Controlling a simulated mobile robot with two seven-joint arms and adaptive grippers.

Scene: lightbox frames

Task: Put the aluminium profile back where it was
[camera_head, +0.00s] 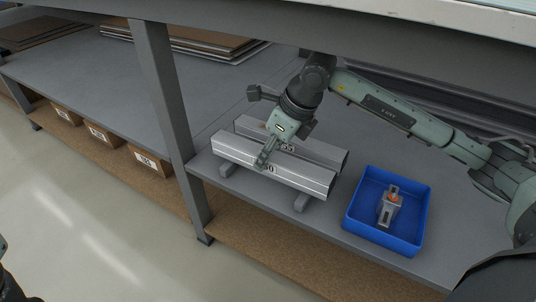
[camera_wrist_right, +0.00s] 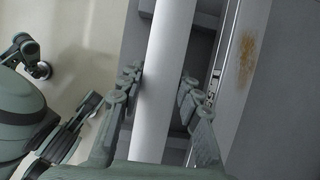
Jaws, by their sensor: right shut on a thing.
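The front aluminium profile (camera_head: 310,182) is a long silver bar with a label ending in 50, partly covered by my fingers. It lies on or just above two grey supports (camera_head: 302,202) on the shelf; I cannot tell which. My right gripper (camera_head: 265,162) reaches down from above and is shut on this profile near its middle. In the right wrist view the profile (camera_wrist_right: 165,70) runs between the two fingers (camera_wrist_right: 160,90). A second profile (camera_head: 325,152), labelled 55, lies parallel just behind it.
A blue bin (camera_head: 352,216) with a small grey and orange part (camera_head: 390,204) stands right of the profiles. A shelf post (camera_head: 165,90) rises on the left, and an upper shelf edge (camera_head: 300,25) crosses above. The grey shelf (camera_head: 90,70) left of the post has free room.

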